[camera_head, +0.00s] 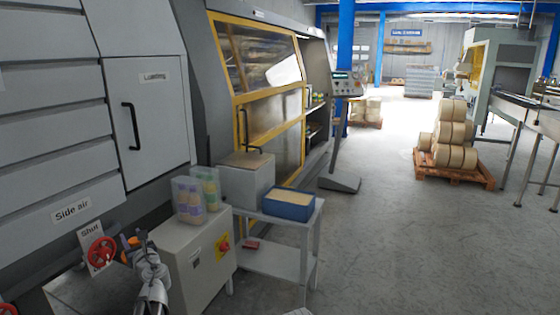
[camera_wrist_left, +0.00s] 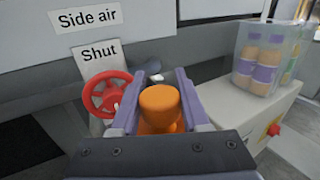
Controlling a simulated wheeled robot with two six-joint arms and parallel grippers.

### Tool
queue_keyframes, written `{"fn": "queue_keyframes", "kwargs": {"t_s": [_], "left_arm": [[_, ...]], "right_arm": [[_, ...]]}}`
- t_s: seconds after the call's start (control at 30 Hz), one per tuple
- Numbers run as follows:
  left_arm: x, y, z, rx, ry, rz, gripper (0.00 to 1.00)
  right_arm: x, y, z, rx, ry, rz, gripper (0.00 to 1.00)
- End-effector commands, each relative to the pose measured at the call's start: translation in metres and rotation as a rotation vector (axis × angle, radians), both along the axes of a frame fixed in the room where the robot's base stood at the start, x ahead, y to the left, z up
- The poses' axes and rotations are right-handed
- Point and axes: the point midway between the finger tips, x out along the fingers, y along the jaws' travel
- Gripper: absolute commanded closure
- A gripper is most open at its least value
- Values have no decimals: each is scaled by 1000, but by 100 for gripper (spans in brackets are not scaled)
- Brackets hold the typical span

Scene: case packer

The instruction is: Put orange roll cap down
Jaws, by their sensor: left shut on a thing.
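The orange roll cap (camera_wrist_left: 160,104) sits between the two fingers of my left gripper (camera_wrist_left: 157,92) in the left wrist view. In the head view the cap is a small orange spot (camera_head: 133,241) at the end of my left gripper (camera_head: 132,248), at the lower left. My left gripper is shut on the cap. It is close to the red handwheel (camera_head: 101,252) and right of it. What lies directly beneath the cap is hidden by the gripper. My right gripper is in neither view.
A grey cabinet (camera_head: 203,271) with a red knob stands right of the gripper, with clear containers of bottles (camera_head: 189,200) on top. Beyond it, a small table (camera_head: 314,222) holds a blue bin (camera_head: 288,207). The machine wall stands behind. Open floor lies right.

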Motion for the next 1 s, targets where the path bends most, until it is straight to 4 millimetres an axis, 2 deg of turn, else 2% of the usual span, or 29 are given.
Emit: {"fn": "queue_keyframes", "kwargs": {"t_s": [0.03,0.1,0.67,0.87,1.0], "left_arm": [[0,0,21,0,0,0,100],[0,0,29,0,0,0,100],[0,0,33,0,0,0,100],[0,0,45,0,0,0,100],[0,0,64,0,0,0,100]], "right_arm": [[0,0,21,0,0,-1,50],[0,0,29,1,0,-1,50],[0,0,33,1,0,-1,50],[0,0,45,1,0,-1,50],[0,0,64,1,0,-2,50]]}}
